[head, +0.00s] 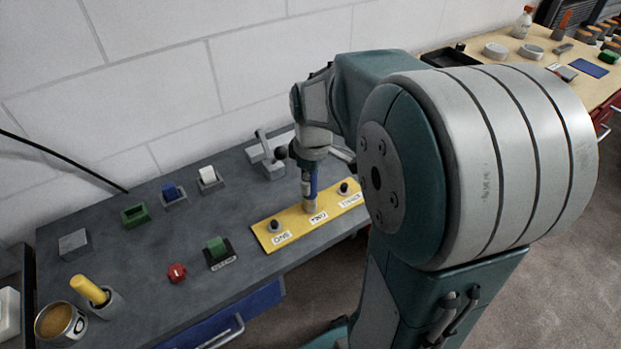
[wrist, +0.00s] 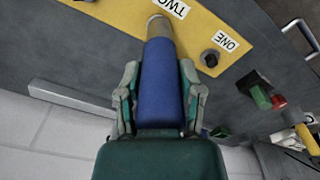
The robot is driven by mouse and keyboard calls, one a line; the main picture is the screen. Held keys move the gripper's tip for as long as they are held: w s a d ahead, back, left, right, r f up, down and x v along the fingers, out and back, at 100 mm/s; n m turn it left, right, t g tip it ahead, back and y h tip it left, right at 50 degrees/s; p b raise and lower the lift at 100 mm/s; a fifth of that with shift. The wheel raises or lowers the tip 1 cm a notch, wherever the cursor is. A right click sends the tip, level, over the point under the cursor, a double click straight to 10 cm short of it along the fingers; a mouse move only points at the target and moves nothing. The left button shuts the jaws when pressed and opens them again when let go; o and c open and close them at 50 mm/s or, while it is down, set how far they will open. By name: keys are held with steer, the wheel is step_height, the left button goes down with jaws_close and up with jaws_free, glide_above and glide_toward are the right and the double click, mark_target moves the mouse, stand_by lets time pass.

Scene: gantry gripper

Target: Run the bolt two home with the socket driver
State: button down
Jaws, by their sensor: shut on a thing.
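My gripper (head: 312,160) is shut on the blue socket driver (head: 309,184), which stands upright with its grey socket end down at the middle of the yellow plate (head: 268,228). In the wrist view the driver's blue body (wrist: 163,80) lies between the two fingers of my gripper (wrist: 160,85), and its socket end (wrist: 159,26) is beside the label TWO (wrist: 172,7). Bolt two is hidden, apparently under the socket. Bolt one (head: 274,226) shows dark beside the label ONE. Bolt three (head: 344,188) shows beside its label, near my arm.
A green block in a black holder (head: 218,252) and a red knob (head: 177,272) are left of the plate. A grey fixture (head: 268,155) stands behind it. Blue and white pieces in holders, a green tray (head: 134,215) and a yellow-handled item (head: 90,290) are farther left.

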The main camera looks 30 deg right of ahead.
steer(key=shift+r, duration=3.5)
